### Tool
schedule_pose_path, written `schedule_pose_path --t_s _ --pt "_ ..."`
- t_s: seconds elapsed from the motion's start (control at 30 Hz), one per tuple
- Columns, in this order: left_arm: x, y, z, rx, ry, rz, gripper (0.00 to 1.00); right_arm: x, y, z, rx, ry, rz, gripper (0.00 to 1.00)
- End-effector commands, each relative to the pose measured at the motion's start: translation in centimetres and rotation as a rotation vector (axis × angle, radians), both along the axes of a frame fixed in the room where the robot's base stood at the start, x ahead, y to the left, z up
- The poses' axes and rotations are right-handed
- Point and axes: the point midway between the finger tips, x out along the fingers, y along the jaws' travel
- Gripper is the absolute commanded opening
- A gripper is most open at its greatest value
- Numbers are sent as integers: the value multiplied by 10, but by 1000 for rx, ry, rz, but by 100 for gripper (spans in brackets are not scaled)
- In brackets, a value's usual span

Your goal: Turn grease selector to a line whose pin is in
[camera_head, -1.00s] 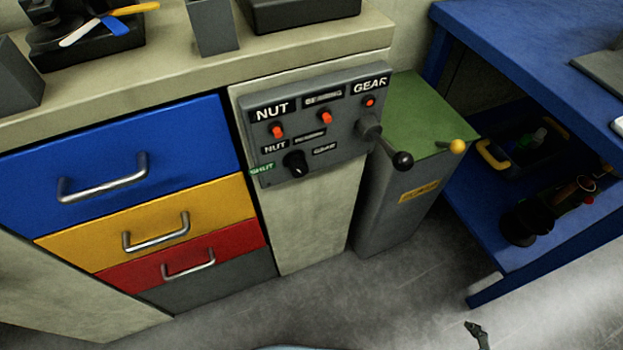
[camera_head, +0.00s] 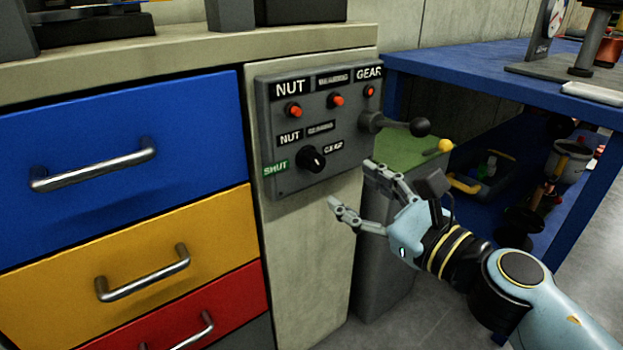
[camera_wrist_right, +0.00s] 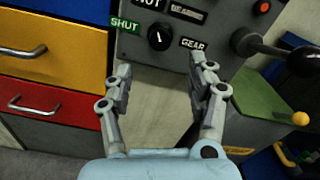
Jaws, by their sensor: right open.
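The grease selector (camera_head: 312,158) is a black round knob with a white mark, low on the grey panel (camera_head: 345,130). Labels SHUT, NUT, a blurred middle one and GEAR surround it; I cannot tell surely which its mark faces. Above are three red pins: NUT (camera_head: 293,110), middle (camera_head: 336,100) and GEAR (camera_head: 370,91). The NUT and middle pins stick out; the GEAR pin looks flatter. My right gripper (camera_head: 350,182) is open and empty, right of and below the knob. In the right wrist view, the knob (camera_wrist_right: 159,37) lies beyond the fingertips (camera_wrist_right: 160,65), apart from them.
A lever with a black ball (camera_head: 420,127) juts from the panel's right side, above my right gripper. A green-topped grey bin (camera_head: 405,150) with a yellow-knobbed lever stands behind it. Drawers with bar handles (camera_head: 95,165) are at left, a blue bench (camera_head: 470,72) at right.

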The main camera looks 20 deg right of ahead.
Motion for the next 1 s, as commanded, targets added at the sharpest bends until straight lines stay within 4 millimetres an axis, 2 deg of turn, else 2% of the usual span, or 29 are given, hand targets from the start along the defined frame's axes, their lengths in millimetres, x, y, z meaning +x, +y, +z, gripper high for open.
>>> schedule_pose_path --t_s 0.1,0.3,0.5,0.63,0.9,1.0 --pt "0 -1 6 -2 -4 1 40 20 8 7 3 -6 0 57" --pt "-2 -3 7 -3 -3 2 40 59 21 4 4 -4 0 57" --pt "-3 -3 6 -3 -2 2 40 85 31 2 4 -1 0 57" --pt "-3 -3 6 -3 -2 2 40 91 34 2 3 0 0 57" --pt "-3 -3 6 -3 -2 2 40 93 34 2 2 0 0 57" --pt "-3 -3 6 -3 -2 2 40 93 34 2 2 0 0 44"
